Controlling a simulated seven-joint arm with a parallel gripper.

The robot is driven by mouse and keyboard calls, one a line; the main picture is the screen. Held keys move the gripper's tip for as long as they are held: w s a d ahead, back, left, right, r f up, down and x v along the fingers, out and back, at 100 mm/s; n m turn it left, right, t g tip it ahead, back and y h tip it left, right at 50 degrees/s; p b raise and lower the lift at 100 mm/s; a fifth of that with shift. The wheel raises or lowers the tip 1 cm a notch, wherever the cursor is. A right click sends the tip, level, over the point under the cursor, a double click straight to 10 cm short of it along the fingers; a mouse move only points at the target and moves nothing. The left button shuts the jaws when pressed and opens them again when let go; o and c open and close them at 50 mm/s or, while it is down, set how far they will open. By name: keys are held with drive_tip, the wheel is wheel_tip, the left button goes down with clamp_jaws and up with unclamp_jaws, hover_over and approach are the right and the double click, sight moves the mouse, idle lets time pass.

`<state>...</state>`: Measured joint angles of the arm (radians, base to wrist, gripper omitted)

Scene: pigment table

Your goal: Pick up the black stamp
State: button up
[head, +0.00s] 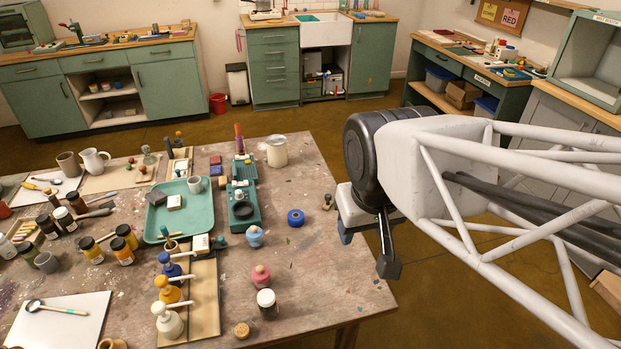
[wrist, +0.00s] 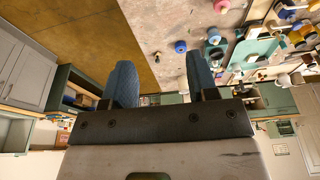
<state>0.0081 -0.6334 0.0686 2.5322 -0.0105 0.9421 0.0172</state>
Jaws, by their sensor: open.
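My gripper (wrist: 160,80) is open, its two blue fingers apart with nothing between them in the wrist view. In the head view it hangs off the table's right edge, with a blue finger (head: 346,237) showing. A small stamp-like piece (head: 328,202) with a wooden knob and dark base stands alone near the right edge, a little left of my gripper. It also appears as a small shape in the wrist view (wrist: 156,56). Other small knobbed pieces stand at the back left, one with a grey-green knob (head: 149,156). I cannot tell for sure which is the black stamp.
A blue tape roll (head: 295,218), blue bottle (head: 255,237), pink bottle (head: 261,275) and white-lidded jar (head: 267,303) stand left of my gripper. A teal tray (head: 160,224), pump bottles and paint jars crowd the left. The table's right strip (head: 340,275) is mostly bare.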

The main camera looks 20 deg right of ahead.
drive_tip(key=shift+o, duration=0.2)
idle(0.5)
drive_tip(key=n+h, duration=1.1)
drive_tip(key=n, duration=0.5)
hover_over(326, 197)
drive_tip(key=s+a, duration=0.1)
drive_tip(key=s, duration=1)
wheel_tip(326, 197, down, 19)
drive_tip(key=w+a+f+n+t, duration=0.1)
drive_tip(key=w+f+n, duration=0.1)
drive_tip(key=w+f, duration=0.1)
drive_tip(key=w+a+f+n+t, duration=0.1)
drive_tip(key=w+f+n, duration=0.1)
drive_tip(key=w+f, duration=0.1)
drive_tip(key=w+a+f+n+t+h, duration=0.1)
drive_tip(key=w+f+n, duration=0.2)
drive_tip(key=f, duration=0.2)
drive_tip(key=shift+w+a+f, duration=0.1)
drive_tip(key=shift+w+f, duration=0.05)
drive_tip(key=shift+f, duration=0.2)
drive_tip(key=shift+x, duration=1.25)
drive_tip(key=shift+d, duration=0.2)
